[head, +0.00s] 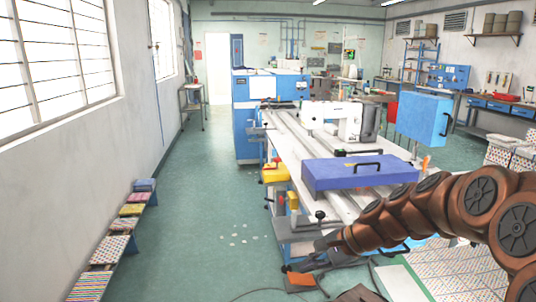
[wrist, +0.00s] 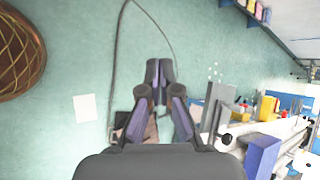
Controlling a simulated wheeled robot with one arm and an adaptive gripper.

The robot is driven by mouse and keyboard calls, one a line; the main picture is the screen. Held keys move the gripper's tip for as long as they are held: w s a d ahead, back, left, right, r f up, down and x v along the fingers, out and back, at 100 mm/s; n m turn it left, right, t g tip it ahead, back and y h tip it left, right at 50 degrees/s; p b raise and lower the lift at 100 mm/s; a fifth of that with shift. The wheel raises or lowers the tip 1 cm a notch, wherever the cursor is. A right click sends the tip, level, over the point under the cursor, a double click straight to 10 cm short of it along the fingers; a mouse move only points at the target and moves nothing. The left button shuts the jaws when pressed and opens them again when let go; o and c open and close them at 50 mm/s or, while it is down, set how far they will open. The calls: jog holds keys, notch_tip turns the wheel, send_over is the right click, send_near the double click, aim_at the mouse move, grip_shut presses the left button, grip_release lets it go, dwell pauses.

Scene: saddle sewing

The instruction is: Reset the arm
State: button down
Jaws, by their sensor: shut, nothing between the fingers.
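My gripper (wrist: 159,70) shows in the wrist view with its two dark fingers brought together and nothing between them. It is over the green floor, with bare floor beyond the fingertips. In the head view my brown arm reaches in from the right edge to the lower middle, in front of the long machine table (head: 345,207). The dark gripper end is low beside the table's near end, and its fingertips are hard to make out there. A brownish flat object (wrist: 151,131) on the floor is partly hidden behind the fingers in the wrist view.
A blue-purple box (head: 358,174) with a handle lies on the table. A white sewing machine (head: 338,117) stands farther back. Open floor (head: 205,200) lies between wall and table. A dark cable (wrist: 113,50) and a woven basket (wrist: 20,55) show in the wrist view.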

jog(key=s+n+g+h, duration=0.3)
jog(key=s+n, duration=0.3)
jog(key=s, duration=1)
jog(key=s+d+f+n+g+h, duration=0.1)
jog(key=s+d+n+h, duration=0.1)
jog(key=s, duration=0.7)
jog(key=s+d+f+n+h, duration=0.1)
jog(key=s+d+n+h, duration=0.2)
jog(key=s+d, duration=0.3)
jog(key=shift+s+d+f+n+g+p, duration=0.25)
jog(key=shift+s+n+g+p, duration=0.15)
jog(key=shift+s, duration=0.95)
